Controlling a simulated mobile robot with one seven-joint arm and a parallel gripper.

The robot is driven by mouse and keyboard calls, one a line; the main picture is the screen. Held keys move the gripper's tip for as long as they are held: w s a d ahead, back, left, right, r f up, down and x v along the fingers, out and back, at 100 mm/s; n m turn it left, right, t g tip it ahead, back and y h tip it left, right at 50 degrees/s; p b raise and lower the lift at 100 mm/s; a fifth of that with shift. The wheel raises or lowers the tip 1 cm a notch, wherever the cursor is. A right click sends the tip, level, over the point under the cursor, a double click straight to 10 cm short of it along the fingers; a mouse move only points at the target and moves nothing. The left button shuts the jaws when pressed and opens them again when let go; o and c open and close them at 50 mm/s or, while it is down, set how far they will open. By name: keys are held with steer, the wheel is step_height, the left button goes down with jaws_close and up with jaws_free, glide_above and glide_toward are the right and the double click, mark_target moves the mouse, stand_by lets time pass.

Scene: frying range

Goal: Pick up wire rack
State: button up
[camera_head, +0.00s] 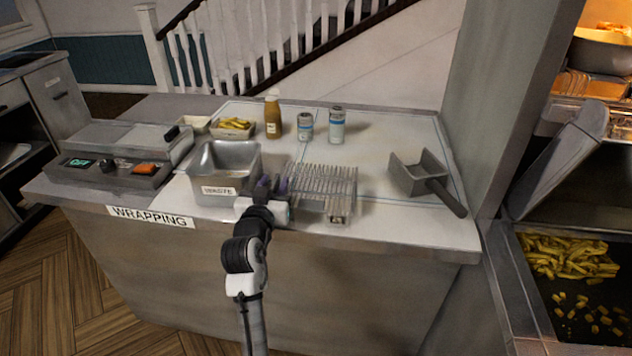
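The wire rack (325,184) is a silvery metal rack with many thin parallel wires, on the counter right of the waste bin. A small block-like part (340,211) shows at its front right corner. My gripper (272,184) is at the rack's left side, beside or over its left edge. Its dark fingers point away from me. I cannot tell whether they touch the rack or how far apart they are. My wrist hides the counter just in front of the rack's left end.
The metal waste bin (222,160) stands close left of my gripper. A scoop (424,178) lies to the right. A brown bottle (273,116), two cans (336,125) and a tray of fries (233,127) stand behind. A wrapping machine (120,152) is at left. Counter between rack and scoop is clear.

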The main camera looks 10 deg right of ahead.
jaws_close()
stand_by(1.4)
